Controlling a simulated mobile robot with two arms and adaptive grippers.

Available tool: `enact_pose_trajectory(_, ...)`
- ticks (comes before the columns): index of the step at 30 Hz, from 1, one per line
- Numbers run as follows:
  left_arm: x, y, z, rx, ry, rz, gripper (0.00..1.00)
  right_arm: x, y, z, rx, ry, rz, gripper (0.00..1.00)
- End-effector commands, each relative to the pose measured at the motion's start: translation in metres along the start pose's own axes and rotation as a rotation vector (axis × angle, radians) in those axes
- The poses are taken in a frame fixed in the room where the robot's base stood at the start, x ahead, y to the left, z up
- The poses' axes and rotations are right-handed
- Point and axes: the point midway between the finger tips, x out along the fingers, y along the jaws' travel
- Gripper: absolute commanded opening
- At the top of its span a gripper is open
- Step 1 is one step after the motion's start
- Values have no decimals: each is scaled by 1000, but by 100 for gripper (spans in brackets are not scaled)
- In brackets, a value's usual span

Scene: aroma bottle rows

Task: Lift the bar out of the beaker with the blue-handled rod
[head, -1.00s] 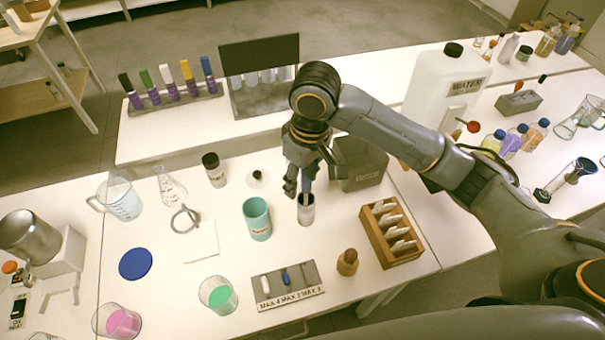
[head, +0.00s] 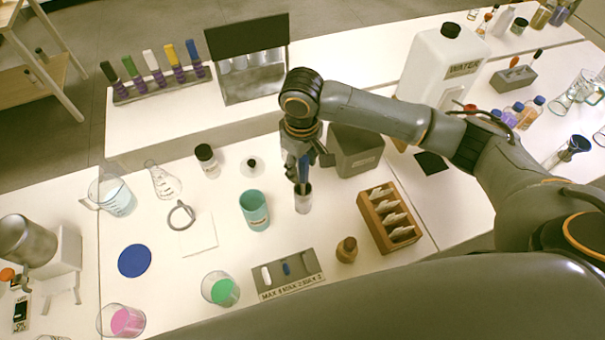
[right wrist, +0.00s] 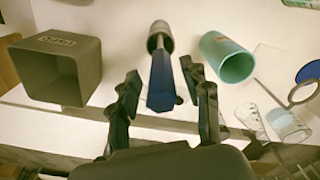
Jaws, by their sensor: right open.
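The blue-handled rod stands in a small grey metal cup (head: 303,200); its blue handle (right wrist: 162,82) points up toward my wrist. My right gripper (head: 303,168) is over the cup. In the right wrist view its fingers (right wrist: 160,76) are open, one on each side of the handle, with gaps visible. A beaker with green liquid (head: 222,290) and a beaker with pink liquid (head: 125,321) stand at the front; I cannot make out a bar in either. A beaker with pale blue liquid (head: 116,198) stands at the left. My left gripper is out of view.
A turquoise cup (head: 255,211) stands just left of the metal cup. A grey open box (head: 356,152) is close behind on the right, and a wooden rack (head: 389,217) is at the right. A grey tray with small bars (head: 288,278) and a brown bottle (head: 346,250) are in front.

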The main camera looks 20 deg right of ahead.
Motion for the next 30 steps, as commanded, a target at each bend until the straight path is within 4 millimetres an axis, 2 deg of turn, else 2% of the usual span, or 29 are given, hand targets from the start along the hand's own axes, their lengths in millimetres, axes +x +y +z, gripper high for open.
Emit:
enact_pose_trajectory(3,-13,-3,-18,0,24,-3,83,16,-2,4,0,-6,-1,48)
enact_pose_trajectory(6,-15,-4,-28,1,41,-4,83,31,-1,3,0,-4,0,48)
enact_pose_trajectory(10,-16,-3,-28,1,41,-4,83,40,-1,3,-1,-2,1,48)
enact_pose_trajectory(16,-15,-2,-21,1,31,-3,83,41,-2,3,-2,-1,1,48)
enact_pose_trajectory(17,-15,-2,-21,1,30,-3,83,41,-2,3,-2,-1,1,44)
enact_pose_trajectory(23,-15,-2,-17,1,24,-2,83,40,-2,3,-2,-1,1,3)
enact_pose_trajectory(24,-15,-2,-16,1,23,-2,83,40,-2,3,-2,-1,1,0)
enact_pose_trajectory(30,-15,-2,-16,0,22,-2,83,40,-2,3,-2,0,1,0)
